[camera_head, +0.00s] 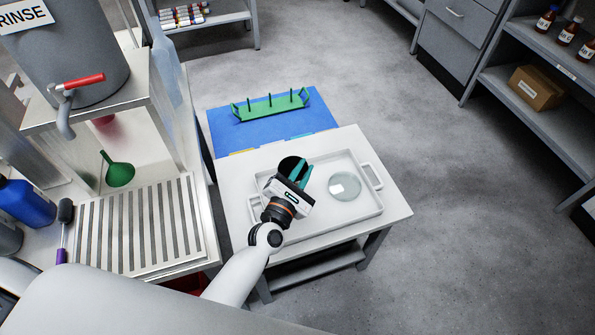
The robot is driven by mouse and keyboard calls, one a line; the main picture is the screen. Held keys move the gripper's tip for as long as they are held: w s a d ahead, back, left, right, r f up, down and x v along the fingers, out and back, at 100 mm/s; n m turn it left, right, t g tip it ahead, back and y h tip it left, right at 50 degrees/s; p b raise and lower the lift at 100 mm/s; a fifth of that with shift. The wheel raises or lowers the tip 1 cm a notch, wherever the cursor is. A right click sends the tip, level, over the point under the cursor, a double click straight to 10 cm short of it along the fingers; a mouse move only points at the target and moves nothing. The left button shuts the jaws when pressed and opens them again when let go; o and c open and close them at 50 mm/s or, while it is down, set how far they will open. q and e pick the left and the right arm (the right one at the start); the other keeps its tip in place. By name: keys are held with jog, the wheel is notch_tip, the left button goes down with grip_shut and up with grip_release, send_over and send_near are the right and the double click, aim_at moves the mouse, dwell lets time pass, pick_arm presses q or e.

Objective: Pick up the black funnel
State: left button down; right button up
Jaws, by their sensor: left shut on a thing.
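The black funnel (291,165) is over the white tray (328,229) on the small white table, at the middle of the head view. My left gripper (301,170), with teal fingers, reaches in from below and is shut on the funnel. The gripper hides part of the funnel, and I cannot tell whether the funnel still touches the tray. A green funnel (120,174) stands apart at the left, above the slatted drainboard. My right gripper does not show.
A round clear glass dish (345,187) lies in the tray, right of my gripper. A green rack with pegs (270,107) stands on a blue surface (230,139) behind. A sink tank with a red-handled tap (82,82) stands at left. Open floor lies to the right.

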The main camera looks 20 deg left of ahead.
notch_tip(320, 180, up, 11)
jog(key=p, duration=1.1)
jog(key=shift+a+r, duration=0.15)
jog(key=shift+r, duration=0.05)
